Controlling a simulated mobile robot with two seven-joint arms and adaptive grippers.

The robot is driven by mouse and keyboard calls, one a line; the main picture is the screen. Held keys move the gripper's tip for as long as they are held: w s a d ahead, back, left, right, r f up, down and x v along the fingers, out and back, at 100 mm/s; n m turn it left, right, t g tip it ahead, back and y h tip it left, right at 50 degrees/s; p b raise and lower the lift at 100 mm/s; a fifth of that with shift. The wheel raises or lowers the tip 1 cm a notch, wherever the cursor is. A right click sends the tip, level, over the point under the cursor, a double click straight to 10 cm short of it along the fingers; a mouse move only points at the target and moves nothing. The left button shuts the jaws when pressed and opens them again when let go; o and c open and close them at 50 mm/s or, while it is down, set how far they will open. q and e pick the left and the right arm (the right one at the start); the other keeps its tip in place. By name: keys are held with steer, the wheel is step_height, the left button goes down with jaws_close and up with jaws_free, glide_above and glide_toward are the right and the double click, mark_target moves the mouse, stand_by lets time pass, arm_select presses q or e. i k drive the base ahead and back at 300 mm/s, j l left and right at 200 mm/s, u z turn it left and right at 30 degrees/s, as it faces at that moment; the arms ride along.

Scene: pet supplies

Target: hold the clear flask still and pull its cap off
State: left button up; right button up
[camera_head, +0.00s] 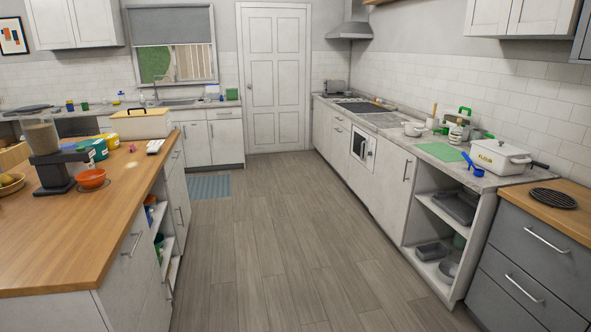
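Neither of my grippers is in view. I cannot pick out the clear flask or its cap with certainty. A few small bottles and jars (119,98) stand on the far counter by the window, too small to tell apart. On the wooden island at the left, a dark machine with a clear-looking container on top (42,137) stands near the left edge.
The island top (60,235) holds an orange bowl (91,178), a yellow tub (111,140) and a bread box (140,122). The right counter carries a white flour box (497,157), a blue scoop (472,165) and a green board (440,152).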

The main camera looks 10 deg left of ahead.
mark_target(123, 105)
steer(key=i+j+u, duration=0.3)
steer(key=i, duration=0.4)
steer(key=i+u, duration=0.3)
steer(key=i, duration=0.4)
steer(key=i+u, duration=0.1)
steer(key=i, duration=0.75)
steer(key=i+l+u, duration=0.1)
steer(key=i, duration=0.7)
steer(key=i+l+u, duration=0.1)
steer(key=i, duration=3.25)
steer(key=i+u, duration=0.2)
steer(key=i, duration=0.3)
steer(key=i+u, duration=0.15)
steer(key=i, duration=0.35)
steer(key=i+l+u, duration=0.2)
steer(key=i, duration=0.3)
steer(key=i+j+u, duration=0.2)
steer(key=i+u, duration=0.25)
steer(key=i, duration=0.25)
steer(key=i+u, duration=0.5)
steer(key=i, duration=0.15)
steer(key=i+j, duration=0.15)
steer(key=i, duration=0.25)
steer(key=i+j, duration=0.15)
steer(key=i, duration=0.2)
steer(key=i+z, duration=0.15)
steer(key=i, duration=0.15)
steer(key=i+j+z, duration=0.1)
steer(key=i, duration=0.25)
steer(key=j, duration=0.05)
